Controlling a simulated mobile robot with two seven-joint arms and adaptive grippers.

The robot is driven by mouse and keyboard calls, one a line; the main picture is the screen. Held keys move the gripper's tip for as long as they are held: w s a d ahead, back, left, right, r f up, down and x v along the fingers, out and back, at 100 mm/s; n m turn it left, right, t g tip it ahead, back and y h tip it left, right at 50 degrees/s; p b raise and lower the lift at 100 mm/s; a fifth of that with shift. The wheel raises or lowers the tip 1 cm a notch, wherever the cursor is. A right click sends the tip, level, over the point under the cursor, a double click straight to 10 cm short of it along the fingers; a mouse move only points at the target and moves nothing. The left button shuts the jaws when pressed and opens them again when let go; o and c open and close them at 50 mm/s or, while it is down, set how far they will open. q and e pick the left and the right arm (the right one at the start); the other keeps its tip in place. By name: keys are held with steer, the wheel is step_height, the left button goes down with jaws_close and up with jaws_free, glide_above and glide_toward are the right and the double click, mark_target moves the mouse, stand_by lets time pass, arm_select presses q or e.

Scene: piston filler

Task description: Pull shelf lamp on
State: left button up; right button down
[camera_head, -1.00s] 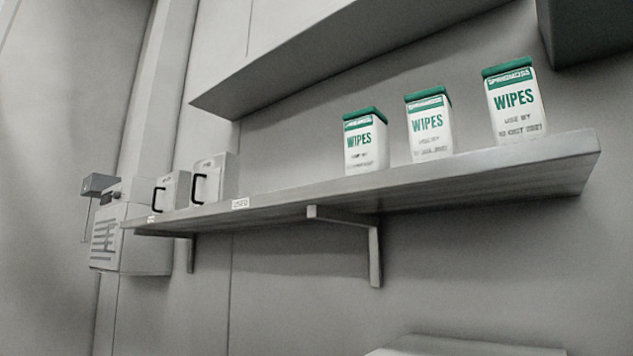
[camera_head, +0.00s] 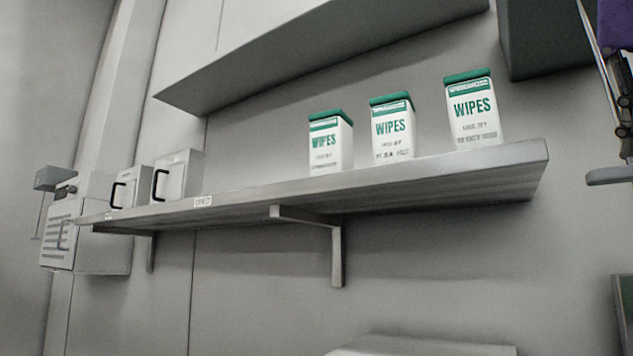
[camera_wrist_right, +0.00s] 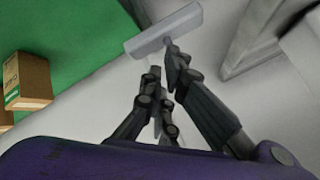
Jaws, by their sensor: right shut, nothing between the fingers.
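I cannot pick out the shelf lamp with certainty. A long grey shelf (camera_head: 420,182) on brackets crosses the head view, and a grey overhead unit (camera_head: 330,55) hangs above it. A small grey box (camera_head: 53,178) with a thin line hanging below it is at the far left. My right gripper (camera_wrist_right: 161,68) is shut with nothing between its fingers. Part of it shows at the right edge of the head view, right of the shelf and apart from it. A pale grey bar (camera_wrist_right: 163,29) lies at its fingertips; I cannot tell whether it belongs to the gripper. My left gripper is out of view.
Several containers stand on the shelf: white wipes tubs with green lids (camera_head: 393,128) and grey boxes with black handles (camera_head: 178,176). A grey wall unit (camera_head: 88,230) is at left. A dark box (camera_head: 545,45) hangs upper right. The right wrist view shows cardboard boxes (camera_wrist_right: 30,82) on green.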

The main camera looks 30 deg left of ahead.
steer(key=shift+f, duration=1)
stand_by(0.7)
steer(key=shift+r, duration=1.5)
step_height(320, 180, up, 6)
stand_by(4.2)
